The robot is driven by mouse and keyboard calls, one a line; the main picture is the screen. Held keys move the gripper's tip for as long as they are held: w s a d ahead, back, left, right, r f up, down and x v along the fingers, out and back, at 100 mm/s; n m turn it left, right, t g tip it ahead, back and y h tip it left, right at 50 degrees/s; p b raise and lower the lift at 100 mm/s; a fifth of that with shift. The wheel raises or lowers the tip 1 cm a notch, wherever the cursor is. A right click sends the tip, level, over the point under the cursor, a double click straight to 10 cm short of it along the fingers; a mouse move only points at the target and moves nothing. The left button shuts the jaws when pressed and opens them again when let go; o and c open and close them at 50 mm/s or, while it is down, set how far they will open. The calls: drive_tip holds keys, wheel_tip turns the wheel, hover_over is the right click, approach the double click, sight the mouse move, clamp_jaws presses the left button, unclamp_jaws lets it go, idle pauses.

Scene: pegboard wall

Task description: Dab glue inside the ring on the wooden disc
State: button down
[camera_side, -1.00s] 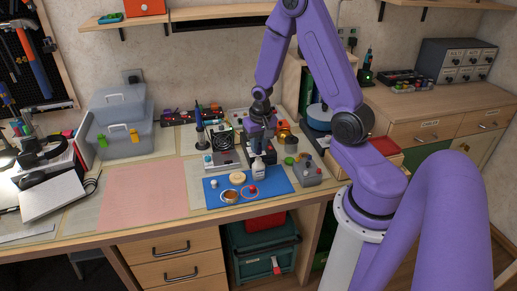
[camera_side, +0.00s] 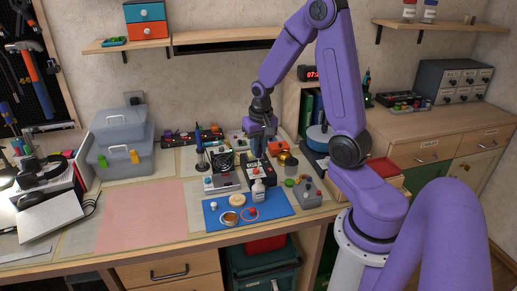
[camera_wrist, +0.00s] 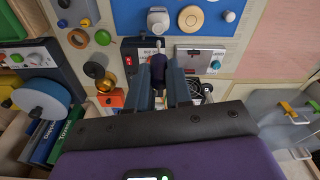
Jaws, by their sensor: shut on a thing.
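The wooden disc (camera_side: 237,200) lies on the blue mat (camera_side: 279,207). It also shows in the wrist view (camera_wrist: 190,18), with a round outline on its face. My gripper (camera_side: 259,153) is above and behind the bottle, over a dark control box (camera_side: 257,177). In the wrist view, my gripper (camera_wrist: 159,84) is shut on a dark tool (camera_wrist: 158,66) with a pale tip. The fingers hide part of it; I cannot tell its kind.
The pink mat (camera_side: 140,214) at the left is clear.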

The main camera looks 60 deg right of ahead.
drive_tip(key=shift+w+a+f+g, duration=0.4)
drive_tip(key=shift+w+a+f, duration=0.4)
drive_tip(key=shift+w+f, duration=0.8)
drive_tip(key=shift+w+a+f+g, duration=0.4)
drive_tip(key=shift+w+a+f, duration=0.45)
drive_tip(key=shift+f, duration=1.3)
drive_tip(key=shift+w+a+f+g, duration=0.4)
drive_tip(key=shift+w+a+f, duration=0.3)
drive_tip(key=shift+w+f, duration=0.95)
drive_tip(key=shift+s+f, duration=0.3)
drive_tip(key=shift+f, duration=0.55)
wheel_tip(320, 180, up, 5)
drive_tip(key=shift+r, duration=0.1)
